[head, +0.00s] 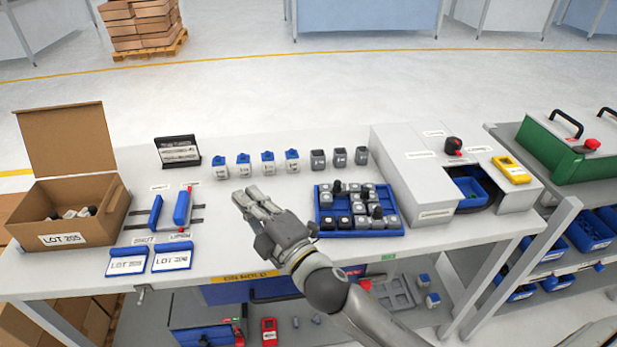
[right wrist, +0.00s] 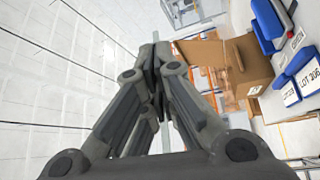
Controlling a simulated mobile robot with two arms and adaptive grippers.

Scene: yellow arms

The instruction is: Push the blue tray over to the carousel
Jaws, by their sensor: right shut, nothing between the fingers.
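The blue tray (head: 388,232) lies on the white table and holds several grey and dark square pieces. The carousel (head: 487,196) shows as a dark round part with a blue bin, set in the opening of a white housing (head: 408,176) to the right of the tray. My right gripper (head: 246,197) is shut and empty, just left of the tray and apart from it, with its fingers pointing left and away. In the right wrist view its fingers (right wrist: 155,55) meet. My left gripper is not in view.
An open cardboard box (head: 92,225) stands at the left. Blue-lidded containers (head: 268,162) and grey ones (head: 340,157) stand in a row behind my gripper. Two blue label holders (head: 172,257) lie at the front left. A green case (head: 562,150) is at the far right.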

